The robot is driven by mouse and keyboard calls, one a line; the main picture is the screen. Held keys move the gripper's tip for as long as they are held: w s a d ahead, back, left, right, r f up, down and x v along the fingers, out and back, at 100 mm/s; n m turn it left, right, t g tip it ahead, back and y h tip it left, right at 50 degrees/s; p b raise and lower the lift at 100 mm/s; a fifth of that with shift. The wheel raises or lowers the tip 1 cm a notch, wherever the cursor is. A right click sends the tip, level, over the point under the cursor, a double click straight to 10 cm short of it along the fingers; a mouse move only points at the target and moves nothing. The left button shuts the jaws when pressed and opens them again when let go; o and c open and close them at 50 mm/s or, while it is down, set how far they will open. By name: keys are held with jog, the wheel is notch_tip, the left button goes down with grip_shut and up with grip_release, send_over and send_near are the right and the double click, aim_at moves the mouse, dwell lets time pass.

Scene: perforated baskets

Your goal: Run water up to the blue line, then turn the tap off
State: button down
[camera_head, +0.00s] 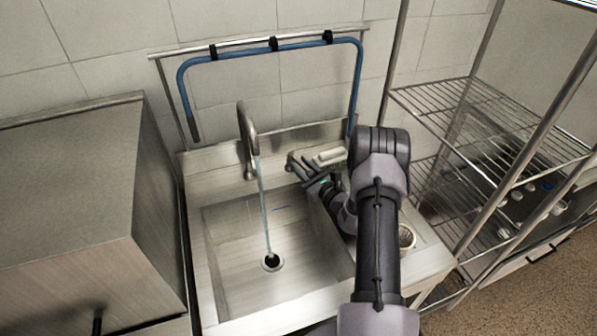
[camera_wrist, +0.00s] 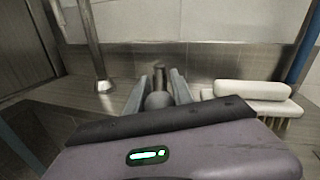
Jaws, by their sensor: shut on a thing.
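The steel sink (camera_head: 223,225) has a short blue line (camera_head: 282,208) on its back inner wall. The curved tap spout (camera_head: 243,125) stands behind it, and a thin stream of water (camera_head: 263,205) falls from it to the dark round drain (camera_head: 271,262). The basin floor looks bare, with no clear water level. My gripper (camera_head: 305,172) is at the back ledge, right of the spout. In the wrist view its fingers (camera_wrist: 158,90) are shut around a rounded grey tap handle (camera_wrist: 158,101). The spout base (camera_wrist: 104,87) shows to the left there.
A white brush (camera_head: 330,156) lies on the ledge close right of my gripper, and also shows in the wrist view (camera_wrist: 252,90). A round holder (camera_head: 407,237) is on the right counter. A blue hose (camera_head: 230,55) hangs above. A wire rack (camera_head: 480,115) stands right, a steel cabinet (camera_head: 70,210) left.

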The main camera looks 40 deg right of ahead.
jog(key=c, duration=1.1)
grip_release()
jog(key=shift+r, duration=0.15)
notch_tip(320, 180, up, 3)
jog(key=shift+r+p, duration=0.1)
jog(key=shift+p, duration=0.85)
jog(key=s+a+p, duration=0.1)
jog(key=s+a, duration=0.2)
jog(key=s, duration=0.4)
jog(key=s+a+r+p, duration=0.1)
jog(key=s+a, duration=0.3)
jog(key=s, duration=0.3)
jog(key=shift+s+r, duration=0.15)
jog(key=shift+r, duration=0.1)
